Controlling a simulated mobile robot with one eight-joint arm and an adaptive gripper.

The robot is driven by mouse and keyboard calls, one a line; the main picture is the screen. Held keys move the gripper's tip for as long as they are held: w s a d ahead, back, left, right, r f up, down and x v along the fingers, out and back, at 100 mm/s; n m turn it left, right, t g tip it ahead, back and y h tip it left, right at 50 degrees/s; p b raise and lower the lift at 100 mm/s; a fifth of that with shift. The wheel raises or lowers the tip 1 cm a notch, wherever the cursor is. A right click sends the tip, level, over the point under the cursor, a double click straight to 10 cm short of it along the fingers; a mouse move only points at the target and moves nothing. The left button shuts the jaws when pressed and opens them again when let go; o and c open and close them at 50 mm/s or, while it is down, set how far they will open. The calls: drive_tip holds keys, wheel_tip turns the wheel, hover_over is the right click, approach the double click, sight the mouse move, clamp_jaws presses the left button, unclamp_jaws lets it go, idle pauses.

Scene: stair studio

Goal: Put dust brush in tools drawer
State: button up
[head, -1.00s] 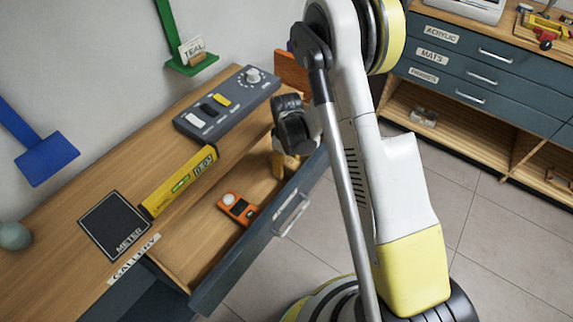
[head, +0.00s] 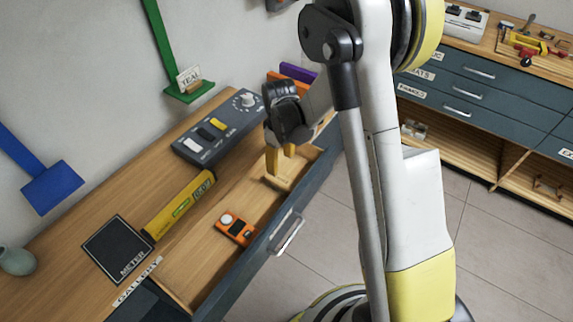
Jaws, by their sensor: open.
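My gripper (head: 280,160) hangs over the far end of an open drawer, its two yellow fingers pointing down and apart. The open drawer (head: 192,277) is wooden inside with a dark blue-grey front and a handle.
An orange meter (head: 236,229) lies in the drawer's middle. On the desk are a black METER pad (head: 115,248), a yellow level (head: 180,205) and a grey control box (head: 218,128). Blue (head: 50,188) and green (head: 188,91) brackets stand along the wall. Another drawer cabinet (head: 470,80) is at right.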

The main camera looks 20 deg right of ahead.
wheel_tip(320, 180, up, 10)
drive_tip(key=s+m+t, duration=0.1)
drive_tip(key=s+t, duration=0.1)
drive_tip(key=s, duration=0.1)
drive_tip(key=s+r+m+t, duration=0.5)
drive_tip(key=s+r, duration=0.8)
drive_tip(key=s, duration=0.4)
drive_tip(key=shift+r+m, duration=0.25)
drive_tip(key=shift+m, duration=0.25)
drive_tip(key=shift+c, duration=0.2)
